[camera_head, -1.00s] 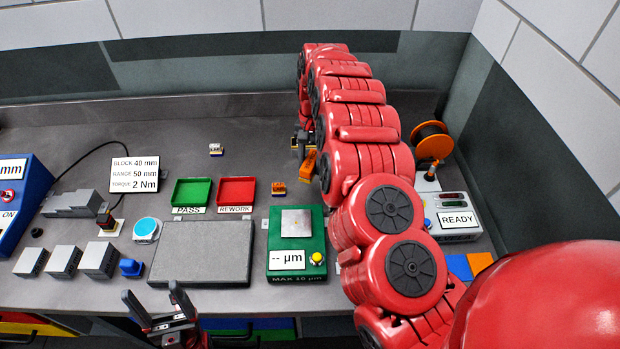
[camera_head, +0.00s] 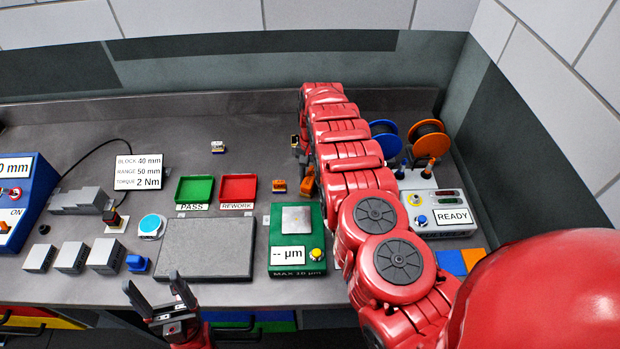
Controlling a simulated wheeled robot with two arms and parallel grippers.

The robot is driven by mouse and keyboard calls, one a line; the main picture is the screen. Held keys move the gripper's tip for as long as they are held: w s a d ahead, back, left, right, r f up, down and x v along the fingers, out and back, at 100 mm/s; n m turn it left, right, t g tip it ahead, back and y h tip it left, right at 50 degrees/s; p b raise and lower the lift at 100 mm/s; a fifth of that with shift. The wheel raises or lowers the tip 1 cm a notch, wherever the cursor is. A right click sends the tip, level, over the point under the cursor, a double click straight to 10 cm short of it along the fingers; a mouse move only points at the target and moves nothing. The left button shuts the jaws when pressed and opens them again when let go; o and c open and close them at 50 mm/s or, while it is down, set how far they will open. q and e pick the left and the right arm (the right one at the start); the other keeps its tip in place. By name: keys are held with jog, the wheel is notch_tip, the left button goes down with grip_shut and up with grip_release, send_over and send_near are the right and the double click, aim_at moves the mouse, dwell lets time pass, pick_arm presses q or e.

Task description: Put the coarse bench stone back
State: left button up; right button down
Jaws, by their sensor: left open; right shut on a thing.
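An orange block (camera_head: 308,184), which I take to be the coarse bench stone, shows beside my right arm, just right of a small orange labelled piece (camera_head: 279,186). My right gripper (camera_head: 303,166) is shut on it; the arm hides most of the fingers and part of the block. I cannot tell whether the block touches the bench. My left gripper (camera_head: 160,297) is open and empty at the bench's front edge, below the grey plate (camera_head: 205,249).
A green gauge (camera_head: 291,262) stands left of my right arm. Green PASS (camera_head: 194,189) and red REWORK (camera_head: 238,188) trays lie behind the grey plate. A READY device (camera_head: 436,213) and spools (camera_head: 429,141) stand right. The back left bench is mostly clear.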

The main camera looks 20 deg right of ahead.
aim_at(312, 173)
jog(key=shift+c, duration=2.2)
grip_release()
jog(key=shift+f, duration=0.1)
jog(key=shift+r, duration=0.25)
jog(key=shift+w+r, duration=0.1)
jog(key=shift+r, duration=0.2)
notch_tip(312, 173, up, 11)
jog(key=w+d+b, duration=0.1)
jog(key=b, duration=0.3)
